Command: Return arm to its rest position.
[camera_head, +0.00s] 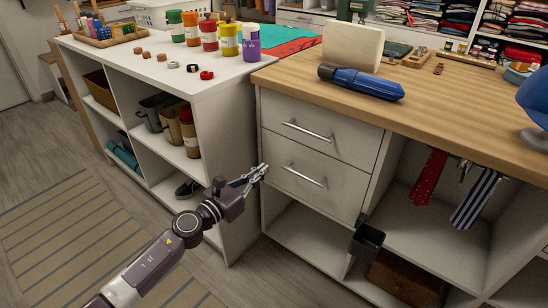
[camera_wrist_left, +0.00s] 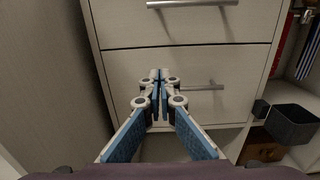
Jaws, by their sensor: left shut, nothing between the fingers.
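My left arm comes in from the bottom left of the head view. Its gripper (camera_head: 262,170) is in front of the left edge of the lower white drawer (camera_head: 325,189), left of its handle. In the left wrist view the gripper (camera_wrist_left: 158,74) has its fingertips together and holds nothing. Behind it there is the lower drawer's face (camera_wrist_left: 128,72), with part of the drawer's metal handle (camera_wrist_left: 205,87) to the right of the fingers. Whether the fingertips touch the drawer, I cannot tell. Both drawers look closed. My right gripper is in neither view.
A white shelf unit (camera_head: 213,90) with cubbies stands left of the drawers. A wooden countertop (camera_head: 450,105) is above them, bearing a blue cylindrical object (camera_head: 362,83). A small dark bin (camera_head: 367,240) hangs at the cabinet's lower right. Floor with a striped rug (camera_head: 70,245) lies left.

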